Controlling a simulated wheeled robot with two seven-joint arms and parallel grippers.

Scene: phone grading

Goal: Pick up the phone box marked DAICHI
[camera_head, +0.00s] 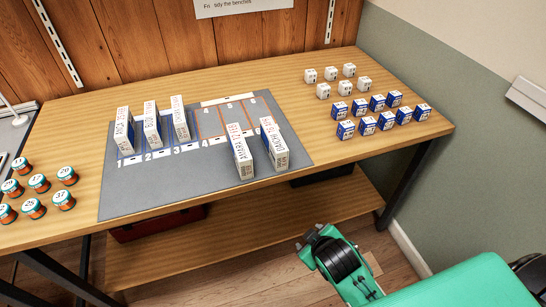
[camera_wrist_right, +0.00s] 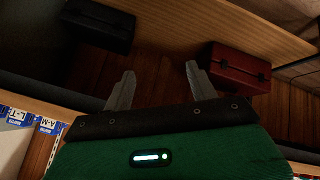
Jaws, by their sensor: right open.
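Several white phone boxes stand on a grey mat (camera_head: 150,200) on the bench. Three stand in the marked slots at the back left: the left box (camera_head: 124,132), the middle box (camera_head: 152,125) and the third box (camera_head: 180,120). Two more, a front box (camera_head: 242,155) and a right box (camera_head: 273,145), stand near the mat's front right. Their lettering is too small to tell surely which reads DAICHI. My right gripper (camera_head: 318,238) is below and in front of the bench edge, away from the boxes. In the wrist view its fingers (camera_wrist_right: 160,72) are apart with nothing between them. My left gripper is out of view.
Small blue-and-white boxes (camera_head: 368,125) and white cubes (camera_head: 324,91) stand at the bench's right. Teal-and-orange jars (camera_head: 39,183) stand at the left. A red case (camera_head: 160,223) and a dark case (camera_wrist_right: 98,25) are under the bench top. A wooden wall rises behind.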

